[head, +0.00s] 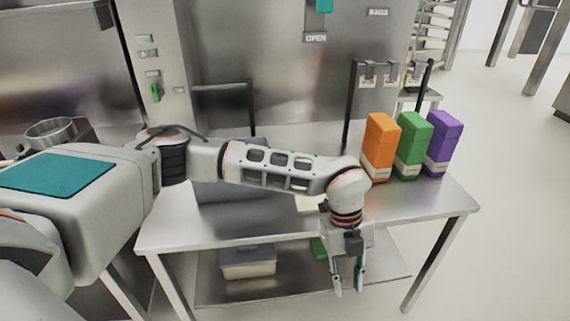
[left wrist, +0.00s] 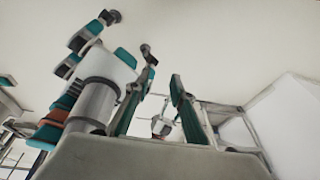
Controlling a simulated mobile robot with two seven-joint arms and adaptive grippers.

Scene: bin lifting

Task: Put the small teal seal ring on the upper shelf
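I cannot make out a small teal seal ring in either view. My left gripper (head: 348,284) hangs fingers down in front of the steel table's front edge. Its two fingers are apart with nothing visible between them. They also show apart in the left wrist view (left wrist: 158,108). The steel table has a top (head: 440,203) and a lower shelf (head: 290,289); which level is meant by the upper shelf is not clear. My left arm hides part of the tabletop. My right gripper is not in view.
Orange (head: 379,145), green (head: 413,143) and purple (head: 444,141) boxes stand at the tabletop's right. A grey bin (head: 228,190) is partly hidden behind my arm. A container (head: 248,262) and a green item (head: 318,248) are on the lower shelf. The tabletop's front right is clear.

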